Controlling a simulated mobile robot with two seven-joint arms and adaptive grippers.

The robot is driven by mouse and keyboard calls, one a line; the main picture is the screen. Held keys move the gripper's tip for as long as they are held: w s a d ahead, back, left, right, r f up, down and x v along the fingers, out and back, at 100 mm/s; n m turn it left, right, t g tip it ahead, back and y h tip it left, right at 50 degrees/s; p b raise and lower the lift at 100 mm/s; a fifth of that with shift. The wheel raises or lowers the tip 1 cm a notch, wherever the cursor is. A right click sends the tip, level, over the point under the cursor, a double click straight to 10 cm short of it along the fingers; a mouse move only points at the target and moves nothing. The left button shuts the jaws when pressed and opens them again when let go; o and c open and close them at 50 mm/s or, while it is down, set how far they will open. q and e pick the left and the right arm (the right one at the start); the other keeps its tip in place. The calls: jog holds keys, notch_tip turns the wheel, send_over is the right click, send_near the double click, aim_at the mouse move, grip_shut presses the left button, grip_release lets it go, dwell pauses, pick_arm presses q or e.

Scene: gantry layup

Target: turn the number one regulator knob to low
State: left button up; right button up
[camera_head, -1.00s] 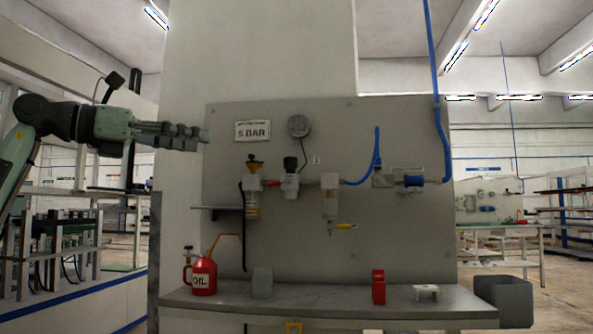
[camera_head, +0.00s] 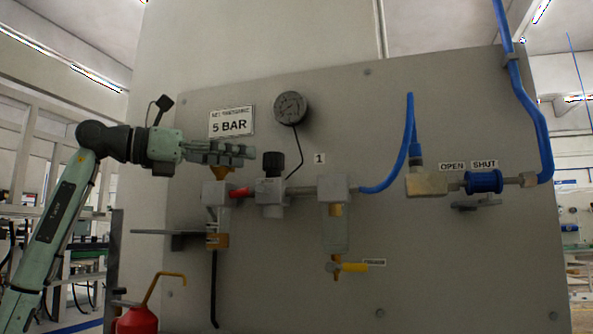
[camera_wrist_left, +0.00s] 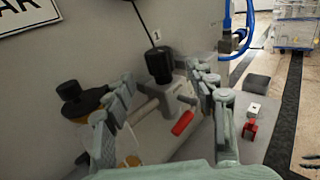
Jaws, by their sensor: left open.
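The regulator (camera_head: 270,195) is on the grey panel, with a black knob (camera_head: 273,163) on top and a small "1" label (camera_head: 319,158) to its right. The knob also shows in the left wrist view (camera_wrist_left: 158,65), between and beyond the fingertips. My left gripper (camera_head: 248,153) is open and empty, just left of the knob in the head view, apart from it as far as I can tell. The fingers also show in the left wrist view (camera_wrist_left: 160,80). I cannot read any marks on the knob. My right gripper is not in view.
A round gauge (camera_head: 291,107) and a "5 BAR" sign (camera_head: 231,122) are above the gripper. A lubricator (camera_head: 216,215) stands left of the regulator, below my fingers. A filter bowl (camera_head: 335,230) hangs right of it. A red oil can (camera_head: 136,320) is below left.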

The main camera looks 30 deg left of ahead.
aim_at(264, 158)
pick_arm(q)
jog(key=x, duration=0.8)
jog(key=shift+r+p, duration=0.1)
jog(key=shift+p, duration=0.2)
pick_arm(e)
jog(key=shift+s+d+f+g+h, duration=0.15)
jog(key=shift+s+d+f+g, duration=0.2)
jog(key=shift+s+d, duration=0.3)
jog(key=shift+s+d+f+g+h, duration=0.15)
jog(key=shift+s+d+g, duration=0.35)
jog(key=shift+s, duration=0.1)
pick_arm(q)
jog(key=shift+c, duration=0.2)
